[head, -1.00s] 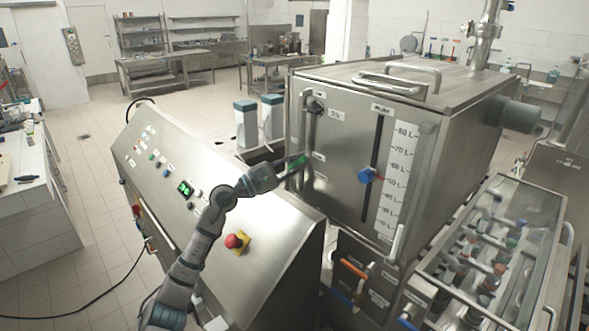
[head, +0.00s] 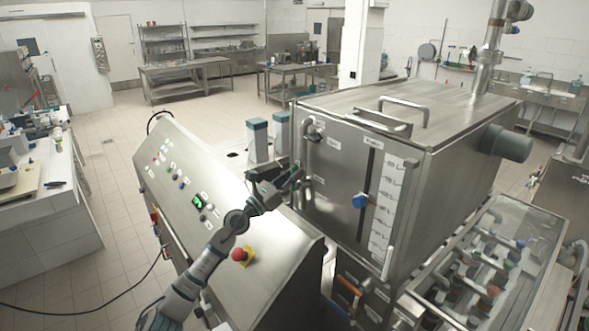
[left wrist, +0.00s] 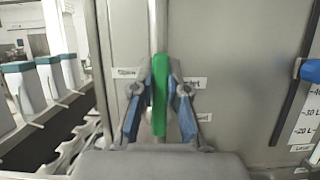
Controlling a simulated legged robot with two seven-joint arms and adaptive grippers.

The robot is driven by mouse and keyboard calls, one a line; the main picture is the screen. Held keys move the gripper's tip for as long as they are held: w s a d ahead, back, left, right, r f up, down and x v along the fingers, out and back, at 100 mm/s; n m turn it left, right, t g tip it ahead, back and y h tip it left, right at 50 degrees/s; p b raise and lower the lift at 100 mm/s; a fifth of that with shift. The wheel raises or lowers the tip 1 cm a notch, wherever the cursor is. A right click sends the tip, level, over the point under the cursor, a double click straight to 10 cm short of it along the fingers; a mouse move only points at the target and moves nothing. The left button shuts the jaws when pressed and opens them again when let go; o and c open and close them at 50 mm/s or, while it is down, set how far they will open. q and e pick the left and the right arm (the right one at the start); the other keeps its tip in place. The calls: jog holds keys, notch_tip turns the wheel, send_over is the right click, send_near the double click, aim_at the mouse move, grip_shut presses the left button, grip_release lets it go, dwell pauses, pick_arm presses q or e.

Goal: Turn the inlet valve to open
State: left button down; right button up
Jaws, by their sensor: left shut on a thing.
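The green valve handle (left wrist: 159,95) stands upright in the left wrist view, in front of a vertical steel pipe (left wrist: 157,30) on the tank's front face. My left gripper (left wrist: 159,108) is shut on this handle, with a blue-padded finger on each side. In the head view my left gripper (head: 291,178) reaches over the control panel to the pipe at the tank's left front, and hides most of the handle. My right gripper is not in view.
The steel tank (head: 430,120) has a blue level slider (head: 360,201). The sloped control panel (head: 185,170) with a red emergency button (head: 238,254) lies under my left arm. An orange handle (head: 350,287) is below the tank.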

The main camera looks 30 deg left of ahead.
pick_arm(q)
jog(key=shift+a+r+n+p, duration=0.2)
jog(key=shift+r+n+p, duration=0.1)
jog(key=shift+n, duration=0.1)
jog(key=shift+y, duration=0.3)
jog(key=c, duration=1.2)
grip_release()
jog(key=shift+o, duration=0.3)
jog(key=shift+a+f, duration=0.1)
jog(key=shift+f, duration=0.15)
jog(key=v, duration=1.2)
jog(key=shift+f, duration=0.15)
jog(key=shift+a, duration=0.1)
